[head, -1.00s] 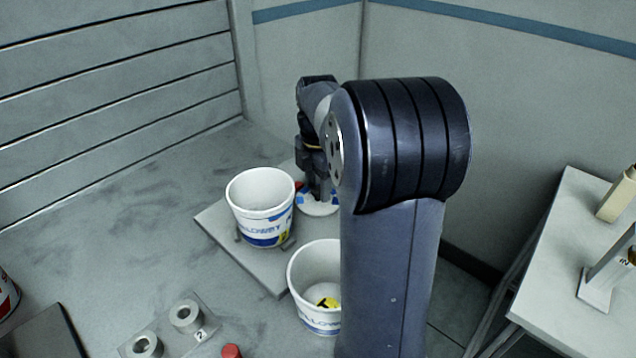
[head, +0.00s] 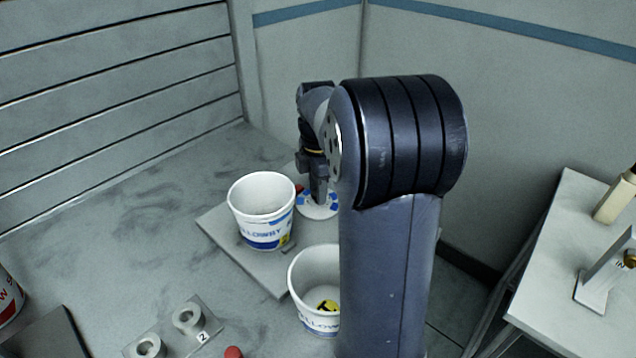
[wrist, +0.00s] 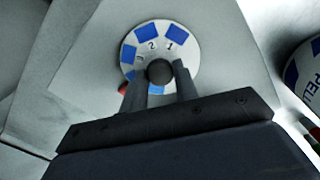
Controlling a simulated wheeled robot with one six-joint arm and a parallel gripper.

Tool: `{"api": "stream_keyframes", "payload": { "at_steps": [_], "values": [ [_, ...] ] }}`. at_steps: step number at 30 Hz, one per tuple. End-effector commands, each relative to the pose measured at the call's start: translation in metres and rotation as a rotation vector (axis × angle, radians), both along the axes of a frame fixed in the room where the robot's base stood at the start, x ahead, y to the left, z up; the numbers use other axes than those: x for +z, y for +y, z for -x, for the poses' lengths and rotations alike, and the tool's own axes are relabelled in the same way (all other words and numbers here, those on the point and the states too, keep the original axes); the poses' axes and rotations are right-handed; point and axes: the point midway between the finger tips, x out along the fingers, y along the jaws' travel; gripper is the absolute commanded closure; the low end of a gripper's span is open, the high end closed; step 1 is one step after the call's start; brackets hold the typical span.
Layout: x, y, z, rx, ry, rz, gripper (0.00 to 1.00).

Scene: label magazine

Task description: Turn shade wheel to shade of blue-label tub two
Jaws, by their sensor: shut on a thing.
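The shade wheel (wrist: 146,36) is a white disc with blue patches and the numbers 1 and 2 near its top in the wrist view. It also shows behind the tubs in the head view (head: 318,209). My gripper (wrist: 160,82) is shut on the wheel's dark round knob (wrist: 160,71) at its centre. One white tub with a blue label (head: 262,232) stands on the grey plate left of the wheel. Part of a tub (wrist: 306,72) shows at the wrist view's right.
A small plate with two round sockets (head: 188,318), one marked 2, lies at the front. A red piece (head: 233,352) is beside it. A red-and-white tub (head: 8,298) is at the left edge. A side table (head: 545,285) stands at the right.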

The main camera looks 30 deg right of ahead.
Motion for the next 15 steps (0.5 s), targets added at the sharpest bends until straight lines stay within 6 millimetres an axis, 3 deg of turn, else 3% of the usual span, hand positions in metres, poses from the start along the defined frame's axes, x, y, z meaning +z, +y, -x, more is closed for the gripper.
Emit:
{"api": "stream_keyframes", "payload": {
  "at_steps": [15],
  "values": [
    [0.0023, -0.0002, 0.0, -0.448, 0.0, 0.0, 0.94]
  ]
}}
